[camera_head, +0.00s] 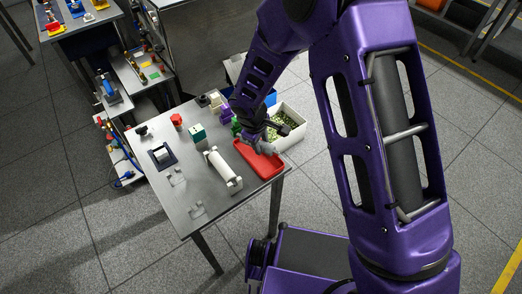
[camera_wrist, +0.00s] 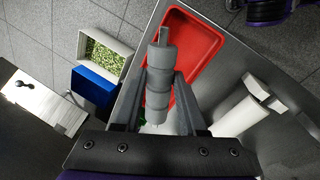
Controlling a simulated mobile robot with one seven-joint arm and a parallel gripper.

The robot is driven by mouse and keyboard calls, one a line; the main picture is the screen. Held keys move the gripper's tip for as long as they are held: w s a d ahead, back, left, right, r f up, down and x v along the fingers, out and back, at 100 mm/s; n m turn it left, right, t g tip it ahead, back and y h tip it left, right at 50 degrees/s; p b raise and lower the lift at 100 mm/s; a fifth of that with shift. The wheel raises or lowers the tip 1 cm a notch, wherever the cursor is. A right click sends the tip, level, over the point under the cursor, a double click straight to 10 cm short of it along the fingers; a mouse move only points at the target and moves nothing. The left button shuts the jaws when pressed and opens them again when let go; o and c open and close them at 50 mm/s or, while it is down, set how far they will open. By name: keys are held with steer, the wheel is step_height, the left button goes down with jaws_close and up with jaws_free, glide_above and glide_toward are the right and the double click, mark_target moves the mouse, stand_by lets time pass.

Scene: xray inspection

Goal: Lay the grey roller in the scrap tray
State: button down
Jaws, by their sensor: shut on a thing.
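My gripper (camera_wrist: 163,95) is shut on the grey roller (camera_wrist: 160,75) in the wrist view. The roller is a stepped cylinder with a narrow end stub, pointing away from the gripper. The red tray (camera_wrist: 205,42) lies behind and below the roller in this view. In the head view the red tray (camera_head: 258,161) sits at the right edge of the metal table (camera_head: 205,191), with my gripper (camera_head: 266,142) low over its far part. Whether the roller touches the tray floor I cannot tell.
A white roller-like part (camera_head: 222,170) lies on the table left of the tray. A white bin of green bits (camera_head: 290,127) and a blue bin (camera_wrist: 93,86) stand beside the table. Several small coloured parts stand along the table's far side.

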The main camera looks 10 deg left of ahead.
steer(key=shift+f+b, duration=0.75)
steer(key=shift+f, duration=1.35)
steer(key=shift+c, duration=2.3)
jaws_free()
steer(key=shift+r+p, duration=0.3)
steer(key=d+p+v, duration=0.1)
steer(key=p+v, duration=0.1)
steer(key=v, duration=1)
steer(key=shift+a+r+p, duration=0.35)
steer(key=shift+a+p, duration=0.05)
steer(key=shift+a, duration=0.15)
